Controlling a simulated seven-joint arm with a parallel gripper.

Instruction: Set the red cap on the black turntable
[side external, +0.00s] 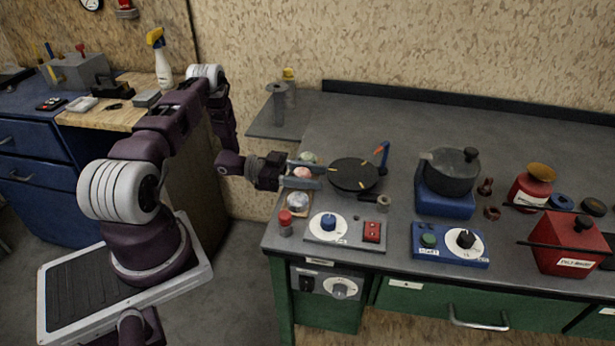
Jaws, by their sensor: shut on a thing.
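The red cap (302,173) looks like a small round pale-red piece and sits between the two fingers of my gripper (306,173). The fingers are shut on it and partly hide it. I cannot tell whether it still touches the bench. The black turntable (353,177) is a flat round disc with yellow marks, just right of my fingertips. Its visible top is bare.
A greenish round piece (308,157) is just behind my fingers, and a bluish-white one (298,202) in front. A red-topped jar (285,222) and a control box (329,226) stand nearer.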

